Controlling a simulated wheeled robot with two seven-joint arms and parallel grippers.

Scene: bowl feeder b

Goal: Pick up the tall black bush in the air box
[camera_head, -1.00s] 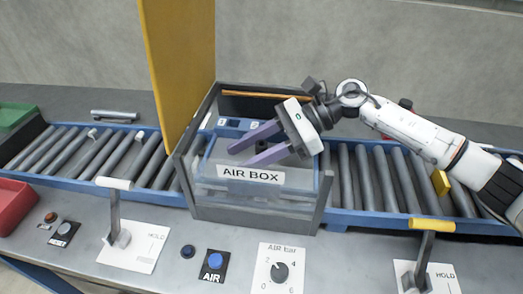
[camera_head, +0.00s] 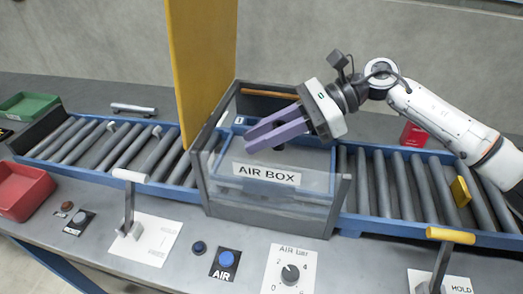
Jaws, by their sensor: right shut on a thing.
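The air box (camera_head: 215,197), a clear-fronted box with a dark frame and blue inner rim, stands in the middle of the roller line. My right gripper (camera_head: 262,137) has purple fingers and reaches over the box from the right. Its fingers are close together and shut on the tall black bush (camera_head: 278,148). Only a small dark part of the bush shows below the fingers; the rest is hidden. I cannot tell whether the bush still touches the box floor. My left gripper is not in view.
A tall yellow panel (camera_head: 203,75) stands upright at the box's left side. Rollers (camera_head: 385,185) run to both sides. Hold levers (camera_head: 130,200) and an air knob (camera_head: 290,273) are in front. A red bin (camera_head: 25,190) and a green bin (camera_head: 32,105) lie left.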

